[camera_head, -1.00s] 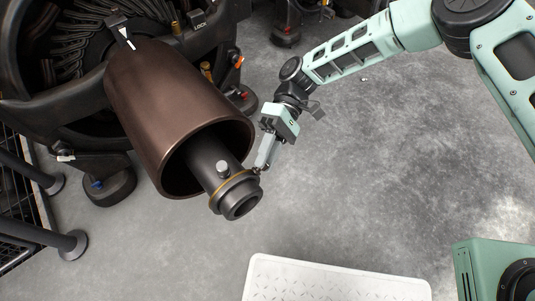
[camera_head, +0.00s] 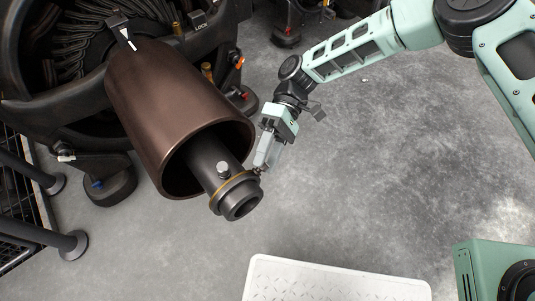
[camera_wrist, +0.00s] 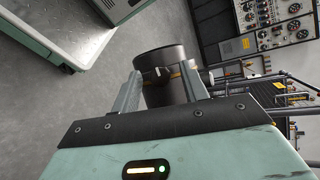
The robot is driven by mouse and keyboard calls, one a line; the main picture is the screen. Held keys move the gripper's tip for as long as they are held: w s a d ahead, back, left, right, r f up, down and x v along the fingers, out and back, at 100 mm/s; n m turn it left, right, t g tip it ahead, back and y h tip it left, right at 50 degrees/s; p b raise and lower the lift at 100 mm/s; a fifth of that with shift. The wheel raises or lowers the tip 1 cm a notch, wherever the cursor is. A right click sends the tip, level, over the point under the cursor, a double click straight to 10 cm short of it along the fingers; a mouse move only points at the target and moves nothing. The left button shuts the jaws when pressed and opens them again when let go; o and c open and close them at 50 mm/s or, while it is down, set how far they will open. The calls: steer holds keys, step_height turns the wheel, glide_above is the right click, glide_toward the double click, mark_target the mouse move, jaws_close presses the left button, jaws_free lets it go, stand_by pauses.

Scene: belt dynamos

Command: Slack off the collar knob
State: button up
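A dark collar (camera_head: 236,193) with a thin gold band sits on the black shaft (camera_head: 207,163) that sticks out of the brown drum. A silver knob (camera_head: 222,169) stands on the upper side of the collar. A small dark fitting (camera_head: 257,171) shows at the collar's right side, by my fingertips. My gripper (camera_head: 264,166) is just right of the collar. In the wrist view my gripper (camera_wrist: 160,88) has its two fingers apart, with the dark round part (camera_wrist: 162,62) beyond them. I cannot tell if the fingers touch anything.
The brown drum (camera_head: 175,110) and black machine frame fill the left. Dark rails (camera_head: 35,233) stand at the lower left. The grey floor (camera_head: 390,170) right of the drum is open. A control panel (camera_wrist: 280,25) shows in the wrist view.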

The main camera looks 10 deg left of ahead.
steer(key=p+v, duration=0.1)
steer(key=v, duration=1.6)
steer(key=shift+w, duration=0.2)
